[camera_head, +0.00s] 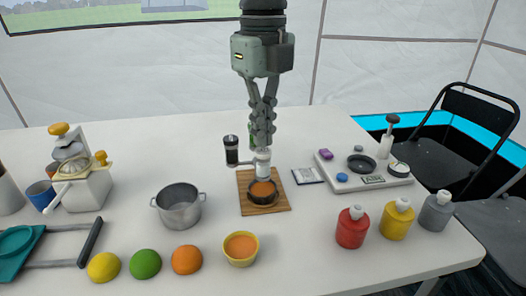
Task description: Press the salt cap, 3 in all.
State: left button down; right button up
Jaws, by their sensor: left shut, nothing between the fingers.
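My left gripper (263,143) comes down from the top middle and is shut, with its fingertips pointing down. Directly below the fingertips is a small white dispenser (263,168), which looks like the salt; the fingers partly cover its cap. I cannot tell whether the fingertips touch the cap. A small dark pan (249,194) with orange-brown contents stands just in front of the dispenser on a wooden board (283,206). My right gripper is not in view.
A black grinder (231,150) stands left of the dispenser, and a small card (307,175) lies to its right.

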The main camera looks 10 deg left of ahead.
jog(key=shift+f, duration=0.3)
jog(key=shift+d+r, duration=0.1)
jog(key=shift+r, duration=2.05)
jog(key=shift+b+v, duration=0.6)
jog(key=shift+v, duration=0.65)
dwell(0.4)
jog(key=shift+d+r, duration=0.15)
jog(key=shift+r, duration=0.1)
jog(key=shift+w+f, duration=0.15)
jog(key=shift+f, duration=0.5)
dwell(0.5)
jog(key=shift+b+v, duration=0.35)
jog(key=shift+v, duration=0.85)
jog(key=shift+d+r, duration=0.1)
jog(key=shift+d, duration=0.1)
